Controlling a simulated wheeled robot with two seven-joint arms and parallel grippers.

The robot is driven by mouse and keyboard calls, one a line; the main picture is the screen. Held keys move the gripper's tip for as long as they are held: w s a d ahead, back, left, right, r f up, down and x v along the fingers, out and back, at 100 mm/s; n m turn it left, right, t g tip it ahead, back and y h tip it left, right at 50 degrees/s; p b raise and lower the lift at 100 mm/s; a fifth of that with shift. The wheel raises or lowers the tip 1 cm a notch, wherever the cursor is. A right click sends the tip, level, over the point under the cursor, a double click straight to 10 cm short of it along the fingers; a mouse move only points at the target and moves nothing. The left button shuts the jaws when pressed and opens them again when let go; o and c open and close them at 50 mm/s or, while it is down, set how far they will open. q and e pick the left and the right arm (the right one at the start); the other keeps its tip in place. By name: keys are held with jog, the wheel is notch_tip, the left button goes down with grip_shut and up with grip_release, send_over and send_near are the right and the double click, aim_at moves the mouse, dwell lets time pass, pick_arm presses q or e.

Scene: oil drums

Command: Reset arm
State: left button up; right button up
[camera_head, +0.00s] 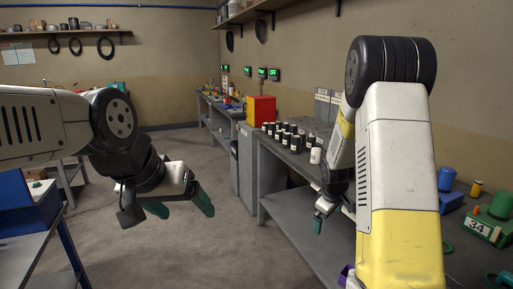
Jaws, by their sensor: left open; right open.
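My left gripper (181,208) is at centre left, over the open floor, with its green fingertips apart and nothing between them. My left arm comes in from the left edge. My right gripper (318,226) is in front of the grey workbench, beside my yellow and white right arm. Its green tip points down and no object shows in it. Part of the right gripper is hidden or too small to make out.
A blue bin (28,213) stands on a table at left. The middle floor (200,165) is clear.

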jog(key=s+a+r+m+t+y, duration=0.1)
jog(key=s+a+r+m, duration=0.2)
jog(key=s+r, duration=0.8)
jog(key=s+a+r+m+t+y, duration=0.1)
jog(key=s+a+r+m+y, duration=0.1)
jog(key=s+a+r+m, duration=0.2)
jog(key=s+a+r, duration=0.3)
jog(key=s+r, duration=0.5)
jog(key=s, duration=0.4)
jog(key=shift+s+r, duration=0.15)
jog(key=shift+r, duration=0.05)
jog(key=shift+a, duration=0.1)
